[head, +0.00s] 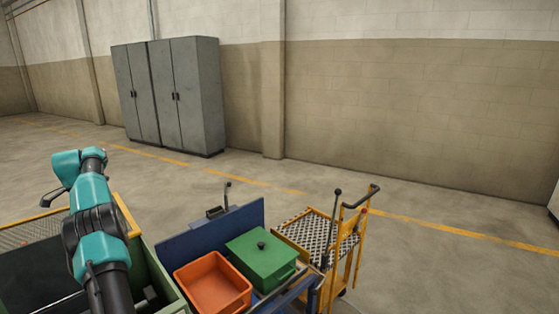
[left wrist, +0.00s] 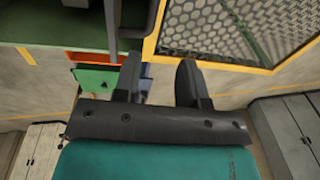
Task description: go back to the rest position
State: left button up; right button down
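My teal and black left arm rises at the left of the head view, over a green-walled bin. Its gripper (head: 50,199) is at the far end of the arm, in the air, with a dark finger pointing down and left. In the left wrist view, the two dark fingers of the left gripper (left wrist: 159,68) stand apart with nothing between them, only floor behind. My right gripper is in neither view.
An orange bin (head: 212,284) and a green lidded box (head: 262,258) stand by a blue panel (head: 240,218). A yellow cart (head: 318,232) with a lever is to their right. Grey cabinets (head: 170,95) stand at the back wall. The floor between is clear.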

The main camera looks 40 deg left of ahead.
pick_arm(q)
jog(key=w+d+f+n+t+y, duration=0.15)
jog(key=w+d+f, duration=0.3)
jog(key=w, duration=0.85)
jog(key=w+d+f+n+t, duration=0.25)
jog(key=w+d+f, duration=0.2)
jog(key=w, duration=0.85)
jog(key=w+d+f+h, duration=0.1)
jog(key=w+d+f, duration=0.5)
jog(key=d+f, duration=0.3)
jog(key=w+d+f+h, duration=0.1)
jog(key=w+d+f, duration=0.6)
jog(key=d, duration=0.5)
jog(key=s+d+f+h, duration=0.1)
jog(key=d+f, duration=0.3)
jog(key=d, duration=0.5)
jog(key=s+d+f+g+h, duration=0.15)
jog(key=d+f, duration=0.25)
jog(key=d, duration=0.5)
jog(key=s+d+f, duration=0.1)
jog(key=d+f, duration=0.4)
jog(key=d, duration=0.4)
jog(key=s+d+f+g+h, duration=0.1)
jog(key=s+d+g, duration=0.1)
jog(key=s+d, duration=1.6)
jog(key=d, duration=0.3)
jog(key=shift+d+f+m+g+h, duration=0.2)
jog(key=shift+f+m+g+h, duration=0.1)
jog(key=shift+m+g+h, duration=0.1)
